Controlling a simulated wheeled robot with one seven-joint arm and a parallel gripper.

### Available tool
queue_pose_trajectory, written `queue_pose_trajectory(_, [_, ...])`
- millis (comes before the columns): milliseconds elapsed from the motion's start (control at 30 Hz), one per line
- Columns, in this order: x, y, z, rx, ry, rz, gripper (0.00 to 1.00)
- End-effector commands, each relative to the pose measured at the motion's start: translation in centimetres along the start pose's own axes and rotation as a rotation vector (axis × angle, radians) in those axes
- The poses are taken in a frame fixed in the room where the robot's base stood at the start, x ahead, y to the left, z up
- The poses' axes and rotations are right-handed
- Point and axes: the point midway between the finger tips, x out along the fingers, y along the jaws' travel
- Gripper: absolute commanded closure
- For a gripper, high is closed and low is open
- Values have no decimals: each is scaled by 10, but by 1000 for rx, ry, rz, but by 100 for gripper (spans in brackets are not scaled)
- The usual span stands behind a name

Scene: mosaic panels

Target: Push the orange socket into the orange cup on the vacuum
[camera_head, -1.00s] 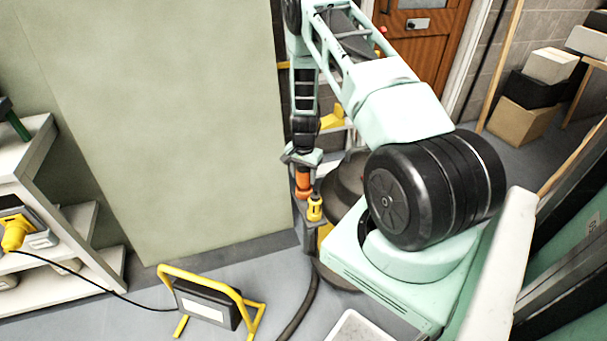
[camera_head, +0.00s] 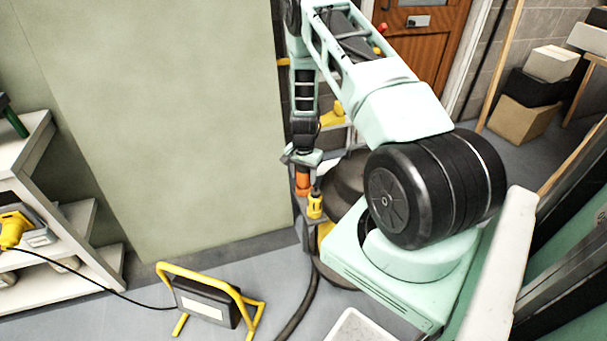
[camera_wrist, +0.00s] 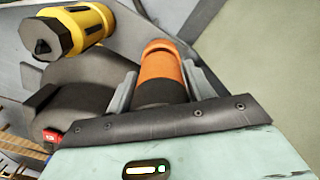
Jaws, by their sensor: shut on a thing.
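The orange socket (camera_head: 302,181) is under my gripper (camera_head: 302,164) in the head view, with the gripper shut on it. In the wrist view the orange socket (camera_wrist: 161,64) is between the two grey fingers of my gripper (camera_wrist: 163,85), with a dark band nearer the palm. The grey vacuum (camera_head: 345,185) stands behind and beside it, partly hidden by my arm. I cannot make out the orange cup separately, nor tell whether the socket's lower end is inside it.
A yellow socket-like piece (camera_head: 315,206) stands close beside the orange one; it also shows in the wrist view (camera_wrist: 68,31). A pale green panel (camera_head: 160,120) rises to the left. A work lamp with a yellow frame (camera_head: 210,300) and a dark hose (camera_head: 298,312) are on the floor.

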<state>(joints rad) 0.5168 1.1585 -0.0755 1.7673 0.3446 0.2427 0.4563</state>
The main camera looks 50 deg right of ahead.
Motion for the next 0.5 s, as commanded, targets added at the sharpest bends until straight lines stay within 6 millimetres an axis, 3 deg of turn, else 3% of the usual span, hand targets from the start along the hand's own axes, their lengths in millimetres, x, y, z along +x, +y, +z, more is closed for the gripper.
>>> queue_pose_trajectory(500, [13, 0, 0, 0, 0, 0, 84])
